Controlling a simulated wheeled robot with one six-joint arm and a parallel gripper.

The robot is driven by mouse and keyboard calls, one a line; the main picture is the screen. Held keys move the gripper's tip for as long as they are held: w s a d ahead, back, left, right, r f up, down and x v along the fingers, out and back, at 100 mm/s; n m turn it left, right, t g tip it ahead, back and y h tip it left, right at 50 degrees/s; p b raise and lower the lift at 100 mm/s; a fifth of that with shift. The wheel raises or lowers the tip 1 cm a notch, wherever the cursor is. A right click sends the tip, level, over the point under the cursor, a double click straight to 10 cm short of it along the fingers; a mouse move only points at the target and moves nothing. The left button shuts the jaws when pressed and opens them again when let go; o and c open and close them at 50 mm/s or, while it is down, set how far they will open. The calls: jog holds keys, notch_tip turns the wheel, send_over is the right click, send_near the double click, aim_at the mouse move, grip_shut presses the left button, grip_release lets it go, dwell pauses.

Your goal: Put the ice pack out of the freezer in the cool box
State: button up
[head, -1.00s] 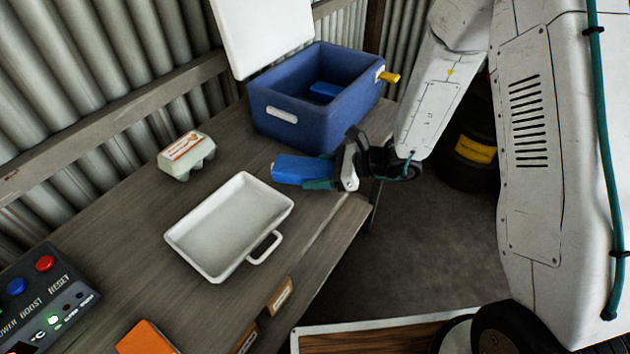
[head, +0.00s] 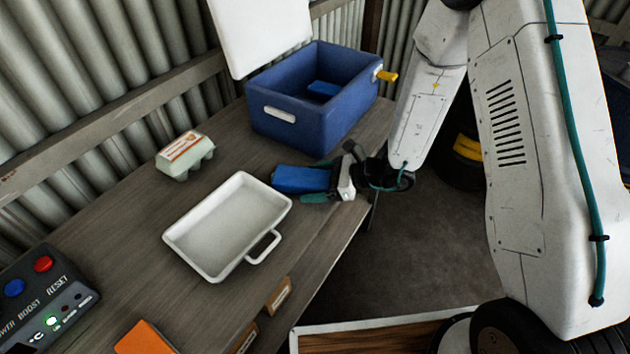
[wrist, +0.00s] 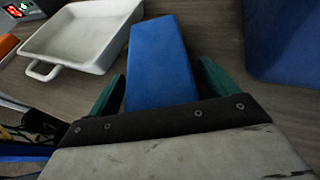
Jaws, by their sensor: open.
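The ice pack, a flat blue block (head: 298,179), appears to lie on the bench in front of the cool box. In the wrist view the ice pack (wrist: 158,65) is between my green fingers, with a gap on each side. My gripper (head: 316,187) is open around its near end; it also shows in the wrist view (wrist: 163,85). The cool box (head: 300,128) is blue and open, with its white lid (head: 262,35) raised. Another blue block (head: 323,89) lies inside it. Its side also shows in the wrist view (wrist: 285,45).
A white dish (head: 178,238) with a handle stands left of the ice pack. An egg carton (head: 185,153) lies behind it. A control box (head: 45,295) and an orange object (head: 146,338) are at the front left.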

jog(key=shift+r, duration=0.15)
jog(key=shift+d+r, duration=0.15)
jog(key=shift+d, duration=0.15)
jog(key=v, duration=1.1)
jog(key=s+r+n+g+h, duration=0.3)
jog(key=s+r+n+g, duration=0.2)
jog(key=s+r+n, duration=0.9)
jog(key=s+d+r+n+t+h, duration=0.3)
jog(key=s+d+r+n+h, duration=0.4)
jog(key=s+d+r+h, duration=0.3)
jog(key=shift+s+d+r, duration=0.35)
jog(key=shift+d+r, duration=0.05)
jog(key=shift+d, duration=0.15)
jog(key=shift+o, duration=0.4)
